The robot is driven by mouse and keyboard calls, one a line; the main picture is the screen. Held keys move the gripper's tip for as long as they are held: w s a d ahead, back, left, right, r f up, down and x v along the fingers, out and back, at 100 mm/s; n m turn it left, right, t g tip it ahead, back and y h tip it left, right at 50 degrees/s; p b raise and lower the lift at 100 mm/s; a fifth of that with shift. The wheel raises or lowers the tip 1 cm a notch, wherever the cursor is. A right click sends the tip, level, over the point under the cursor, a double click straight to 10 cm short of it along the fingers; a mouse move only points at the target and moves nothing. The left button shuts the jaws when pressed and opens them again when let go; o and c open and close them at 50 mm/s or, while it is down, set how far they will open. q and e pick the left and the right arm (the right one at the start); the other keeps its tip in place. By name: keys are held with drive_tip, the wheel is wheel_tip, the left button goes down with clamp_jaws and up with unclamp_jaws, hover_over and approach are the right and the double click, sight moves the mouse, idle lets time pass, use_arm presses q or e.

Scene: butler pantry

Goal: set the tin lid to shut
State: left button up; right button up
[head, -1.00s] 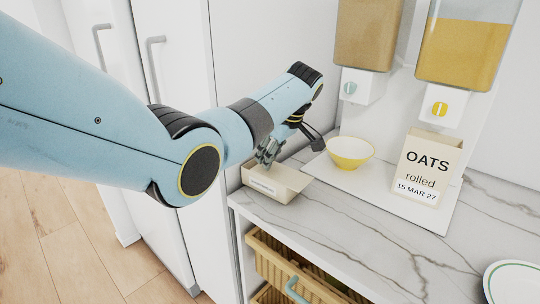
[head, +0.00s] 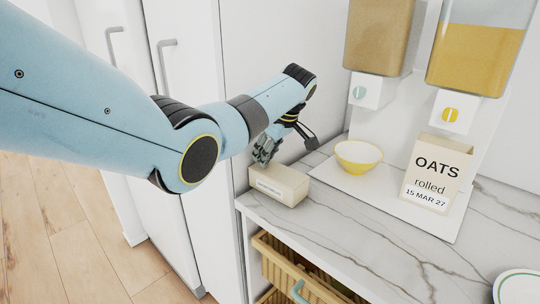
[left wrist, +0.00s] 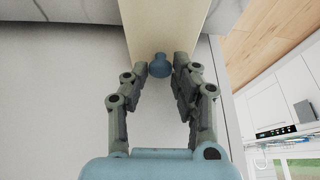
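The cream tin (head: 290,194) with a white label stands on the left end of the marble counter in the head view. Its lid (head: 286,176) looks down over the top; a small gap cannot be ruled out. My left gripper (head: 262,155) is just above the back left of the tin. In the left wrist view my left gripper (left wrist: 161,68) has its fingers apart, one on each side of a blue knob (left wrist: 160,66) by a cream panel (left wrist: 165,28). I cannot tell whether they touch it. My right gripper is not in view.
A yellow bowl (head: 358,157) and an OATS box (head: 437,172) stand on a white board to the right, under two dispensers (head: 379,35). A plate (head: 520,288) lies at the right front. A wicker drawer (head: 285,262) is below the counter. Tall white doors stand at left.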

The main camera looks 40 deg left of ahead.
sight(280, 172)
use_arm(q)
drive_tip(key=o, duration=0.4)
drive_tip(key=shift+a, duration=0.1)
drive_tip(key=shift+c, duration=0.2)
drive_tip(key=v, duration=1.2)
